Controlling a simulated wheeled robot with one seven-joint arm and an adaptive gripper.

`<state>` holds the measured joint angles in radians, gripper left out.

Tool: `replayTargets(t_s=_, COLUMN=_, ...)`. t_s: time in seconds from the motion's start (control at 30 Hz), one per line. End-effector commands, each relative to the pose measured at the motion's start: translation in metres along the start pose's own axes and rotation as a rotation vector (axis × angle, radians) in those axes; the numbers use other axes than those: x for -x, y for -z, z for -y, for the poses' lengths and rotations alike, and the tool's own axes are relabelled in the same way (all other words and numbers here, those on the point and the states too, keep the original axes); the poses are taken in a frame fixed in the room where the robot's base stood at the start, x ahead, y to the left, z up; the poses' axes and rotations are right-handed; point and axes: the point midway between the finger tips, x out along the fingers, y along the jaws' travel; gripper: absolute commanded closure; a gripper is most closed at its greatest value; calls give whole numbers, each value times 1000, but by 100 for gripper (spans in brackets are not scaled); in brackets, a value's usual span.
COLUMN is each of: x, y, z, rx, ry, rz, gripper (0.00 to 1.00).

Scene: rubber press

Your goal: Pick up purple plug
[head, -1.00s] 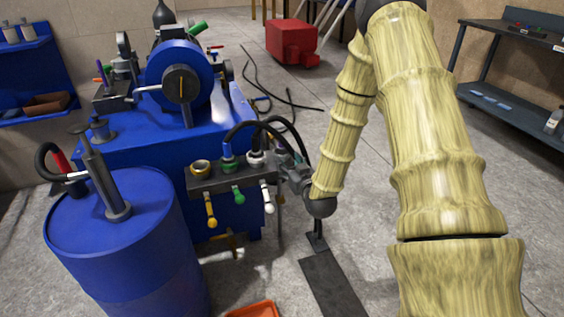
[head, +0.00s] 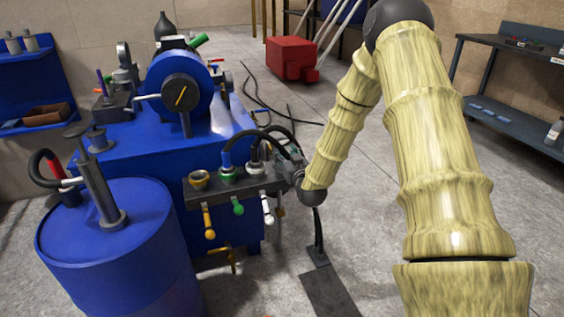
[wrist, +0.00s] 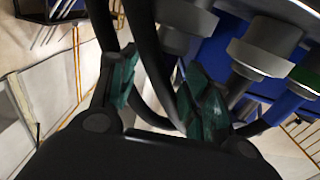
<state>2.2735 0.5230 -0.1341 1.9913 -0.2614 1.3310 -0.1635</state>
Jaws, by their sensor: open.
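A small purple upright piece (head: 103,82) stands on the grey fixture at the back left of the blue machine in the head view. I cannot tell whether it is the plug. No other purple part is clear. My gripper (head: 288,168) is at the right end of the dark connector bar (head: 236,186), far to the right of the purple piece. In the wrist view my gripper (wrist: 162,88) is open, with teal pads on both fingers. A black hose (wrist: 148,60) passes between or just beyond the fingers; its depth is unclear.
The bar carries brass, green and white fittings with yellow, green and white levers. Black hoses (head: 262,132) arch beside my gripper. A blue drum (head: 110,240) with a pump stands front left. The blue machine (head: 150,150) is behind the bar. The floor at right is open.

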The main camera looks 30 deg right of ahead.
Motion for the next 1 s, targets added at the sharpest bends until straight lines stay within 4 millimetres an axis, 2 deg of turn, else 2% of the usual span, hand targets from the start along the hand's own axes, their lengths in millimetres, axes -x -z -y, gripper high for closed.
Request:
replayTargets(t_s=0.2, x=-26, y=-2, z=2, rx=1, ry=0, rz=0, gripper=52)
replayTargets(t_s=0.53, x=-32, y=0, z=2, rx=0, ry=0, rz=0, gripper=52)
replayTargets(t_s=0.57, x=-31, y=-1, z=2, rx=0, ry=0, rz=0, gripper=56)
replayTargets(t_s=0.8, x=-31, y=-1, z=2, rx=0, ry=0, rz=0, gripper=100)
replayTargets(t_s=1.0, x=-31, y=-1, z=2, rx=0, ry=0, rz=0, gripper=100)
